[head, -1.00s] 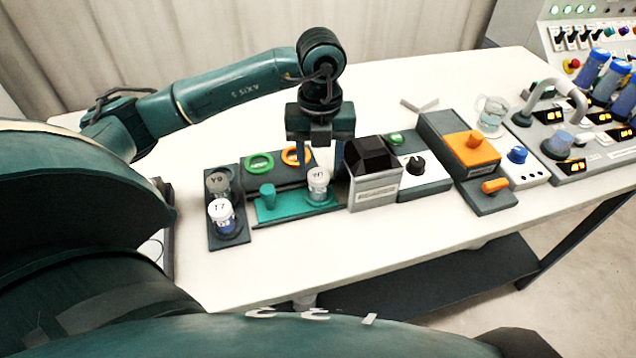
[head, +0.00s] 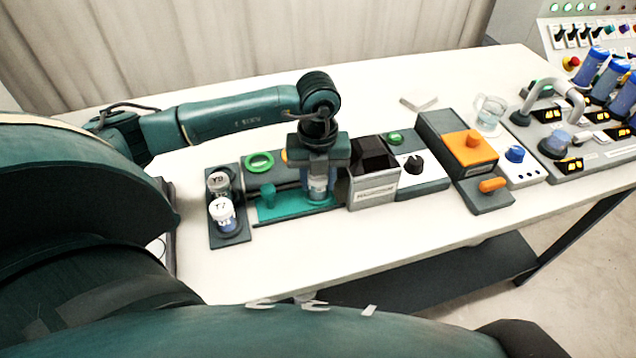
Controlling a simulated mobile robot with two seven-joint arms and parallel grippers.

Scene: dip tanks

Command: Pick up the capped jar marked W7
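A white-capped jar (head: 318,192) stands in the teal fixture (head: 280,210) on the table. Its cap marking is covered now; a second ago it looked like W7, in small print. My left gripper (head: 319,188) points straight down over this jar, with its fingers low on either side of it. The palm hides the top of the jar, and I cannot tell whether the fingers touch it. Two other capped jars stand in the dark rack at the left: one marked T7 (head: 222,213) and a grey-capped one that looks like Y9 (head: 219,184). My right gripper is not in view.
A silver box with a black top (head: 374,186) stands close to the right of my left gripper. A teal knob (head: 268,196) stands on the fixture left of the jar. A green ring (head: 259,162) lies behind. The table's front strip (head: 330,250) is clear.

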